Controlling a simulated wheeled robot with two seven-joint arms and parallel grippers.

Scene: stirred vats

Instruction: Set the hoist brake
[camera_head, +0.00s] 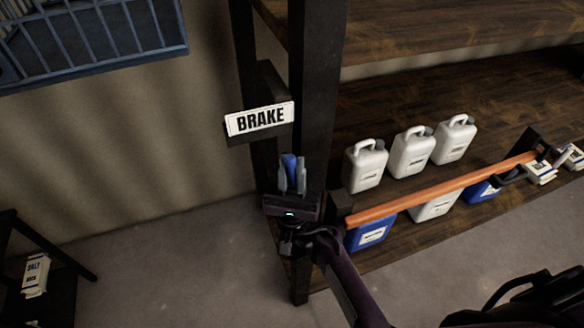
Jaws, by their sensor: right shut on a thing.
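The white BRAKE sign (260,118) is fixed on a dark block at the rack's front post (316,90). Just below it, my right gripper (292,176) points up beside the post, its arm coming in from the lower right. Its fingers are shut on a blue handle (289,162), which I take to be the brake's. The handle stands roughly upright between the two fingertips. The gripper body hides the handle's lower part and whatever it is mounted on. My left gripper is not in view.
An orange bar (440,190) runs across the shelf front, right of the gripper. White jugs (410,152) and blue containers (368,235) stand on the lower shelf (440,90). A dark stand with a labelled bag (35,275) is at lower left. The floor between is clear.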

